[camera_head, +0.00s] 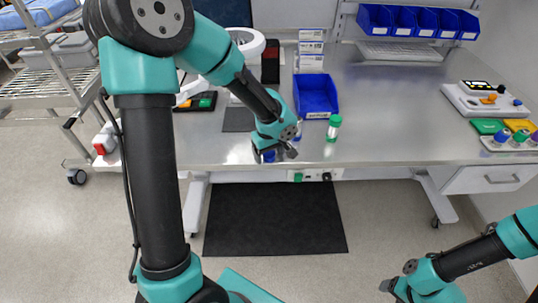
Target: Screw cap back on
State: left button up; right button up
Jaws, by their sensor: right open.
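My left gripper (272,156) is low over the front edge of the steel table. A small dark blue piece (268,156), perhaps a cap, shows at its fingers; whether they grip it is too small to tell. Another small bluish thing (299,130) is partly hidden behind my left wrist. My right gripper (388,288) is open and empty, low at the bottom right, in front of the table and far from the vials.
A blue bin (316,95) stands behind the vials. A white round device (246,44) is at the back left. A control box (487,99) and coloured trays with knob-like items (517,138) are at the right. The table's (400,120) middle right is clear.

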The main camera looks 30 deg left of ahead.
pick_arm(q)
jog(key=c, duration=1)
